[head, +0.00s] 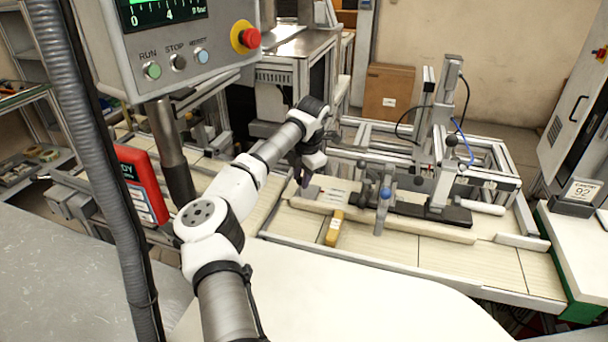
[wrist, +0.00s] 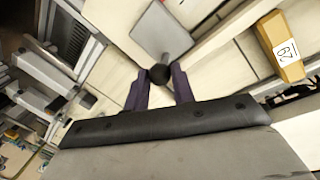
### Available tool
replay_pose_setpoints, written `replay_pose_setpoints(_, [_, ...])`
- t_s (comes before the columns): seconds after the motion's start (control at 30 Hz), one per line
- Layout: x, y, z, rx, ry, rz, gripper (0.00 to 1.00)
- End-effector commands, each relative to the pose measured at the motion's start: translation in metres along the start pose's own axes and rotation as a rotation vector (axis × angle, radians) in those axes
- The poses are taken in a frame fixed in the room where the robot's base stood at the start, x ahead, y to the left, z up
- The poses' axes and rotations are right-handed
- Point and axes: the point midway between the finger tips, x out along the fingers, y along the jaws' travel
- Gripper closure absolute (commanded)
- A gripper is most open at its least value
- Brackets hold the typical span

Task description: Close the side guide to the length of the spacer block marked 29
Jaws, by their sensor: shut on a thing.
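My gripper (wrist: 160,90) has its purple fingers shut on a black ball knob (wrist: 160,74). The knob stands on a short stem by a flat grey plate (wrist: 158,34), which seems to be part of the side guide. In the head view my gripper (head: 303,178) is at the left end of a long pale bar (head: 425,228) on the conveyor; the knob is hidden there. The yellow spacer block (wrist: 270,30) carries a white label reading 29. It also shows in the head view (head: 332,238), at the bar's near side, right of my gripper and apart from it.
A grey post with a blue knob (head: 384,194) stands right of the block. A metal stand on a black base (head: 440,213) rises further right. The pale conveyor deck (head: 390,252) in front is mostly clear. A control panel (head: 170,55) hangs at upper left.

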Motion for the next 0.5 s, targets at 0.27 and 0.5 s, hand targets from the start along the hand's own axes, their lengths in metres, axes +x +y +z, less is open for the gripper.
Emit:
replay_pose_setpoints(0.27, [-0.0008, -0.0016, -0.0030, -0.001, 0.002, -0.001, 1.00])
replay_pose_setpoints(0.5, [-0.0008, -0.0016, -0.0028, -0.001, 0.002, -0.001, 0.54])
